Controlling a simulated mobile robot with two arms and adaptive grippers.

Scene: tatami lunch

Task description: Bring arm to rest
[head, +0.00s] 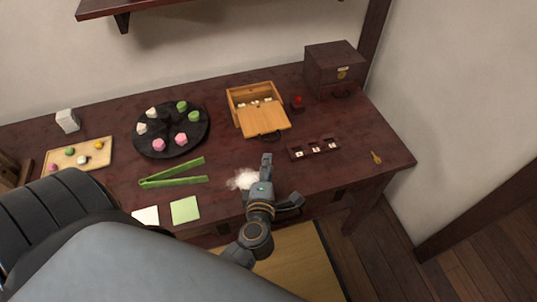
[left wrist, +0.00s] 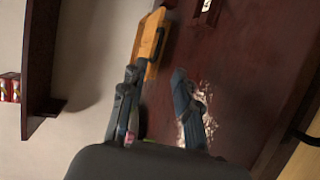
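My left gripper (head: 284,177) is above the front part of the dark red table (head: 340,175), next to a patch of white powder (head: 242,179). Its two fingers are spread apart with nothing between them. In the left wrist view the gripper (left wrist: 157,75) also shows open and empty. The white powder (left wrist: 207,118) there lies beside and partly behind one finger. My right gripper is in neither view.
On the table are an open wooden box (head: 270,119), green tongs (head: 172,181), a round dark tray (head: 157,146) of sweets, a small dark tray (head: 313,149), a brown chest (head: 333,69) and paper squares (head: 185,210). The table's right front is mostly clear.

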